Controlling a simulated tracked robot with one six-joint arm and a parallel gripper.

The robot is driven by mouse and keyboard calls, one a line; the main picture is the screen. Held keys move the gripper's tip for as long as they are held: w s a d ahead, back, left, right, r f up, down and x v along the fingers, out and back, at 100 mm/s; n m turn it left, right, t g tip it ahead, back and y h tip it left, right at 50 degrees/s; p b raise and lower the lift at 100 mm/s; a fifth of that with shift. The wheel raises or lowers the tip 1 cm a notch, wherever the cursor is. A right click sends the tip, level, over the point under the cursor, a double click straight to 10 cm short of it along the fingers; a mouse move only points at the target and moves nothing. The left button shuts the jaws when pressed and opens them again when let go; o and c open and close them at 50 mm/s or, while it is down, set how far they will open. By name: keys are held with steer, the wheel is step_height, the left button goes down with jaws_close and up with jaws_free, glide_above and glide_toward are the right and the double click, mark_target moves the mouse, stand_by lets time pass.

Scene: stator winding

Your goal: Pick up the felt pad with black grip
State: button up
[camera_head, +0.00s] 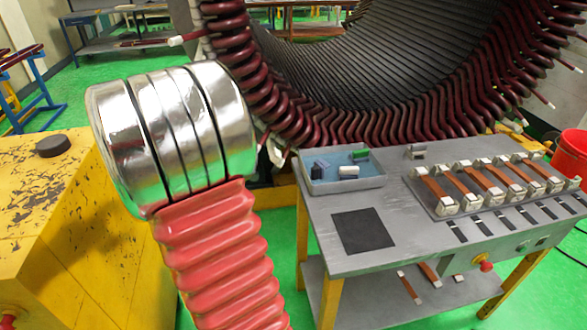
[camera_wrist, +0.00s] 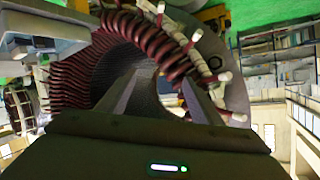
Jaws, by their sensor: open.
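A shallow grey tray (camera_head: 376,180) with a blue bottom sits on the back left of the grey worktable (camera_head: 310,205). Several small blocks lie in it: a white one (camera_head: 348,172), a green one (camera_head: 361,154) and dark or bluish ones (camera_head: 317,170). They are too small to tell which is the felt pad with black grip. My gripper (camera_wrist: 162,88) shows in the wrist view, its two fingers apart with nothing between them. It points toward the stator bore, away from the tray. It cannot be made out in the head view.
The large stator (camera_head: 340,70) with dark red coils stands behind the worktable. A dark mat (camera_head: 362,231) lies in front of the tray; a fixture with copper strips (camera_head: 475,190) is on the right. A yellow cabinet (camera_head: 60,230) with a black disc (camera_head: 53,146) stands left.

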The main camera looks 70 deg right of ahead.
steer(key=s+d+f+m+g+y, duration=0.1)
steer(key=s+d+f+m+g, duration=0.3)
steer(key=s, duration=0.5)
steer(key=m+g+y, duration=0.2)
steer(key=g+y, duration=0.1)
steer(key=g, duration=0.4)
glide_toward(315, 166)
steer(key=w+a, duration=0.2)
steer(key=a, duration=0.1)
steer(key=shift+d+r+t, duration=0.2)
steer(key=shift+r+t, duration=0.1)
steer(key=shift+r, duration=0.2)
steer(key=shift+s, duration=0.1)
steer(key=shift+x, duration=4.3)
steer(key=shift+x, duration=2.55)
steer(key=shift+d, duration=0.1)
